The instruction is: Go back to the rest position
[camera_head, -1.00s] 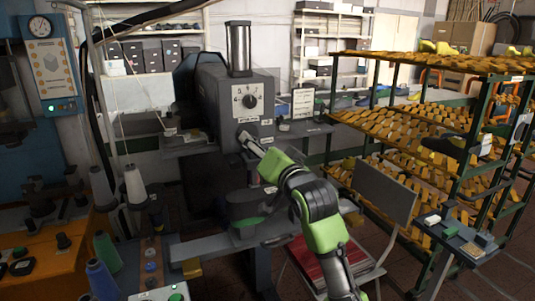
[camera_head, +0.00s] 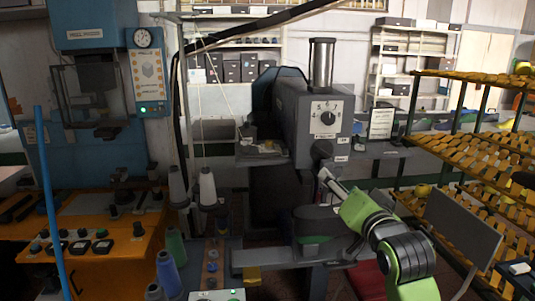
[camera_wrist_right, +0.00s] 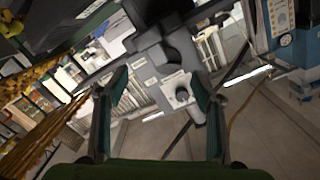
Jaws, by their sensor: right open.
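My right arm comes in from the lower right of the head view, green and dark grey. Its gripper (camera_head: 328,178) is near the front of the grey machine (camera_head: 322,112), below the dial; I cannot tell from this view whether they touch. In the right wrist view my right gripper (camera_wrist_right: 160,95) has its two dark green fingers spread wide, with nothing between them. The machine shows beyond the fingers in that view, upside down. My left gripper is in neither view.
A rack (camera_head: 480,145) of yellow shoe lasts stands at the right. A grey panel (camera_head: 462,235) is beside my right arm. An orange bench (camera_head: 90,275) with knobs and a blue press (camera_head: 85,60) are at the left. Thread cones (camera_head: 208,188) stand in the middle.

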